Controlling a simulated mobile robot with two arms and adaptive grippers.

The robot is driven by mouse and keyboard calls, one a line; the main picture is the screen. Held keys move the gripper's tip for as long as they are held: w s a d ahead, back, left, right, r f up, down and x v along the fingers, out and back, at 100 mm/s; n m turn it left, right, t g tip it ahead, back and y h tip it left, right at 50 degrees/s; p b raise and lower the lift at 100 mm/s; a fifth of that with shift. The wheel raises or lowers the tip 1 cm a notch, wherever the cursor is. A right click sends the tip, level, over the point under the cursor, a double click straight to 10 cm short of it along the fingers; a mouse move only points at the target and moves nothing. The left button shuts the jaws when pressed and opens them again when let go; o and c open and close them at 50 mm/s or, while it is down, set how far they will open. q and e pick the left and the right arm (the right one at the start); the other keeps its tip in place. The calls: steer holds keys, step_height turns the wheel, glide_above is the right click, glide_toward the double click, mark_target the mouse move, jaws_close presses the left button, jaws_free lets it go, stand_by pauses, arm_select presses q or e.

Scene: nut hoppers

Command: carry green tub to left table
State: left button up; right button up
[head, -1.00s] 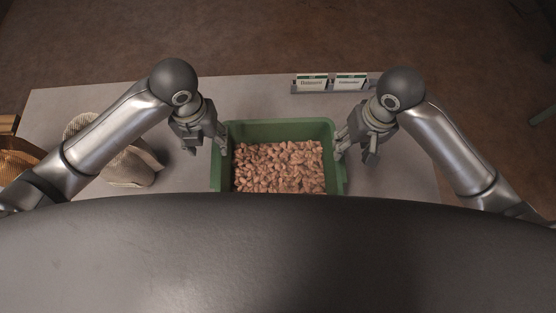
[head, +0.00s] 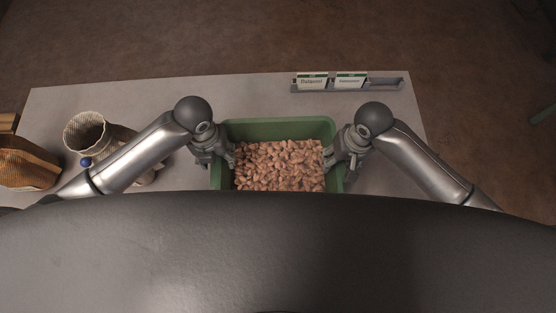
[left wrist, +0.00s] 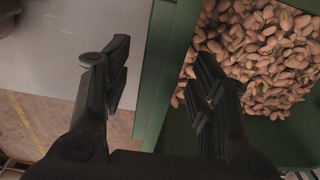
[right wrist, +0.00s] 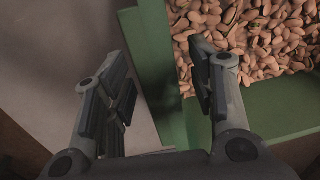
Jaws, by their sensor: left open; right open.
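The green tub (head: 280,129), filled with brown nuts (head: 279,165), stands on the grey table (head: 240,94) in front of me. My left gripper (head: 226,158) is at the tub's left wall. In the left wrist view its open fingers (left wrist: 160,85) straddle the green wall (left wrist: 165,75), one outside and one inside over the nuts. My right gripper (head: 336,160) is at the right wall. In the right wrist view its open fingers (right wrist: 163,90) also straddle the wall (right wrist: 158,60), one inside near the nuts. The tub's near side is hidden behind my body.
A woven sack (head: 86,132) stands on the table's left part, partly behind my left arm. A brown paper bag (head: 27,163) is at the far left. A holder with two label cards (head: 330,82) lies at the back right.

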arm_select(q)
steer(key=shift+c, duration=0.4)
arm_select(e)
steer(key=shift+c, duration=0.4)
arm_select(q)
steer(key=c, duration=1)
arm_select(e)
steer(key=c, duration=0.9)
arm_select(q)
jaws_close()
arm_select(e)
jaws_close()
